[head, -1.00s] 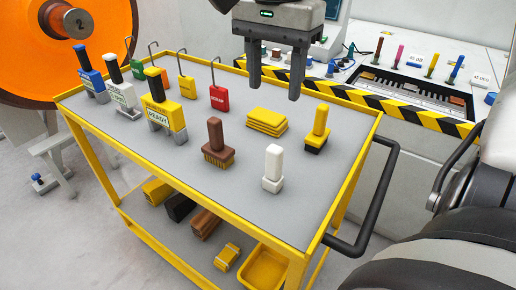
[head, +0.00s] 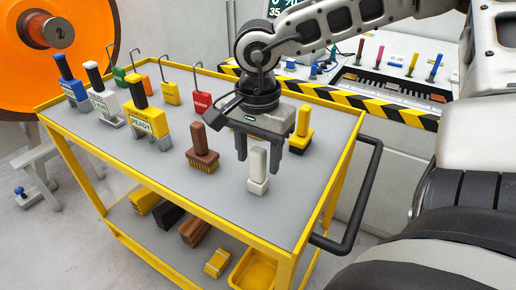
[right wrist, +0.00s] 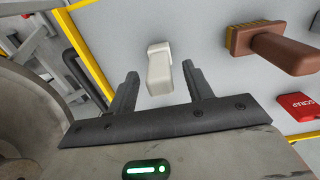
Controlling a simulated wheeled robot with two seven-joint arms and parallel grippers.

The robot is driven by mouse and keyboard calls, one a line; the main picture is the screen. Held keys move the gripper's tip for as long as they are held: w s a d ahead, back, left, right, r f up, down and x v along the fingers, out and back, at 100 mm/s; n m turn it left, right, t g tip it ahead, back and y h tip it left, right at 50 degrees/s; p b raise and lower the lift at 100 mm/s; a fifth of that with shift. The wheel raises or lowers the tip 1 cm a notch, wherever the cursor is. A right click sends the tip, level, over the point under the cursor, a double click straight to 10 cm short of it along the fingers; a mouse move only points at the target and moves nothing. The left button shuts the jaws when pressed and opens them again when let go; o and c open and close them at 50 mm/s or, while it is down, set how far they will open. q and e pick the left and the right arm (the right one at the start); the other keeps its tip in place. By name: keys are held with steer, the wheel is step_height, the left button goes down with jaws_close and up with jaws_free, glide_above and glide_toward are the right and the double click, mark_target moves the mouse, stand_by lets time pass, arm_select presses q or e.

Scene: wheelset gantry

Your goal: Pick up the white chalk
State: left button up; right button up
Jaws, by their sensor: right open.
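The white chalk (head: 258,168) stands upright on the grey top of the yellow cart, near its front right part. In the right wrist view the chalk (right wrist: 159,72) shows ahead of and between the two fingers, with nothing gripping it. My right gripper (head: 270,152) is open and empty, just behind and above the chalk in the head view; it also shows in the right wrist view (right wrist: 160,85). My left gripper is not in view.
A brown brush (head: 203,152) stands left of the chalk and a yellow-handled brush (head: 301,132) stands right of it. The cart's black handle (head: 358,215) sticks out at right.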

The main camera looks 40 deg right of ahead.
steer(key=shift+f, duration=0.15)
steer(key=c, duration=1.1)
step_height(320, 180, up, 28)
steer(key=p, duration=0.2)
steer(key=shift+p, duration=0.35)
